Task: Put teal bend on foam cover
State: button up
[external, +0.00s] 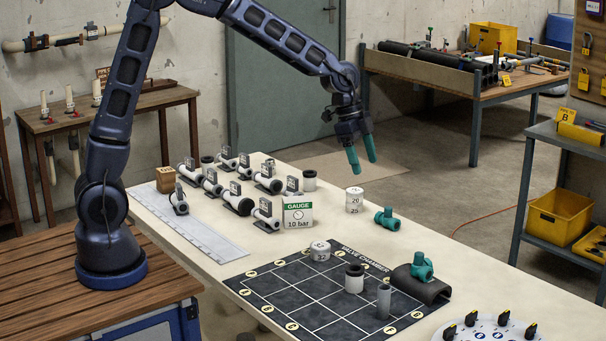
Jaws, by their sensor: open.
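The foam cover (432,291) is a dark half-round shell lying at the right corner of the black grid mat. A teal fitting that looks like the bend (422,267) rests on top of it, one end pointing up. A second teal fitting (385,218), shaped more like a tee, lies on the bare table behind the mat. My gripper (362,163) is open and empty, with teal fingers pointing down. It is raised above the table's back part, apart from both teal fittings.
The valve chamber mat (283,297) holds a white-grey cap (320,251), a black-topped white collar (354,279) and a grey cylinder (383,300). A stacked white cylinder (354,200) stands near the tee. Several valves and a gauge sign (298,214) stand left. Black-handled parts (488,328) sit front right.

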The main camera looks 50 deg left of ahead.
jog(key=s+a+r+n+t+y, duration=0.1)
jog(key=s+a+r+n, duration=0.1)
jog(key=s+a+r, duration=0.3)
jog(key=s+a+r+n, duration=0.2)
jog(key=s+a, duration=0.2)
jog(key=a, duration=0.4)
jog(key=s+a+r+n+t+y, duration=0.1)
jog(key=s+a+r+n, duration=0.1)
jog(key=s+a+r, duration=0.3)
jog(key=s+a+n, duration=0.4)
jog(key=s+a, duration=0.3)
jog(key=s, duration=0.2)
jog(key=s+a+f+n+t+y, duration=0.1)
jog(key=s+a+n, duration=0.3)
jog(key=s+a, duration=0.3)
jog(key=s, duration=0.3)
jog(key=shift+s+a+y, duration=0.3)
